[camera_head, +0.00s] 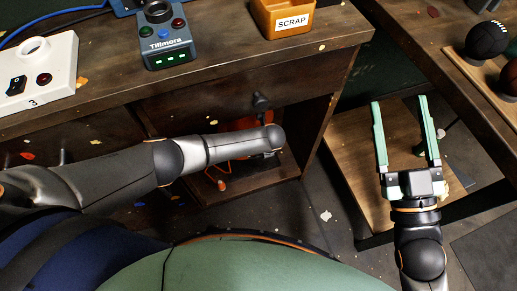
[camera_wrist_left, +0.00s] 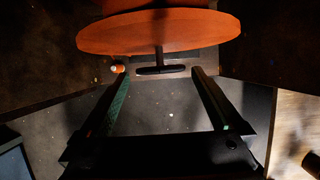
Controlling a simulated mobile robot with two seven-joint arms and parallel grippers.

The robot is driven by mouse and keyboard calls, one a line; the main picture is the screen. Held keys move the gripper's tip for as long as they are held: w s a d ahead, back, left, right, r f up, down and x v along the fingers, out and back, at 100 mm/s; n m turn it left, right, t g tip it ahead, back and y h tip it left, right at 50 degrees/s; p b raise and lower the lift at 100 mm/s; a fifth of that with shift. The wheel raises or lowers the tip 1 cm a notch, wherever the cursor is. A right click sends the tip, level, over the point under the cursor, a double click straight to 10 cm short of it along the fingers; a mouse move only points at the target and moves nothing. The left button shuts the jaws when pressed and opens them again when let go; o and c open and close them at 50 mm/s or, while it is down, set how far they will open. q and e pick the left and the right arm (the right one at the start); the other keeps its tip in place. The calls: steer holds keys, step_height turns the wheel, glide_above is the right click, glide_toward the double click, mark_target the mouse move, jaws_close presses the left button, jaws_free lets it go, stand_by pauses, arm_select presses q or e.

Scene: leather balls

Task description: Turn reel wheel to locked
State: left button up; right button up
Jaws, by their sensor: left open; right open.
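An orange reel (camera_head: 238,124) shows in part inside the open compartment under the bench drawer, mostly hidden behind my left arm. In the left wrist view a large orange disc (camera_wrist_left: 150,34) of it fills the top. A dark stem with a crossbar (camera_wrist_left: 162,70) sticks out from the disc towards my left gripper (camera_wrist_left: 160,76). That gripper is open, its fingertips on either side of the crossbar, with no clear contact. In the head view it is hidden. My right gripper (camera_head: 400,100) is open and empty above a low wooden surface.
The dark workbench (camera_head: 215,65) holds a Tillmora box (camera_head: 165,45), a white switch unit (camera_head: 45,70) and a SCRAP bin (camera_head: 283,18). A drawer knob (camera_head: 262,101) juts out above the compartment. Balls (camera_head: 486,40) sit on the right table. Scraps lie on the floor.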

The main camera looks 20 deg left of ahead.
arm_select(q)
steer(key=shift+b+x, duration=0.5)
steer(key=shift+x, duration=0.4)
arm_select(e)
steer(key=s+r+n+t+y, duration=0.1)
steer(key=s+r+n+y, duration=0.2)
steer(key=r, duration=0.3)
steer(key=shift+s+a+t+y, duration=0.15)
steer(key=shift+a+t+y, duration=0.2)
steer(key=shift+y, duration=0.15)
arm_select(q)
steer(key=c, duration=1.1)
steer(key=shift+d+f, duration=0.1)
steer(key=g+y+b, duration=0.1)
steer(key=y+b, duration=0.1)
steer(key=b, duration=0.4)
steer(key=w+d+m+g+y+b, duration=0.1)
steer(key=y+b, duration=0.1)
steer(key=b, duration=0.5)
steer(key=shift+w+d+f+g+y, duration=0.2)
steer(key=shift+g+y, duration=0.1)
steer(key=shift+g, duration=0.1)
arm_select(e)
step_height(320, 180, down, 11)
steer(key=s+a+n+g+y, duration=0.1)
steer(key=s+n+y, duration=0.1)
steer(key=y, duration=0.1)
steer(key=shift+a+r, duration=0.2)
steer(key=shift+a, duration=0.2)
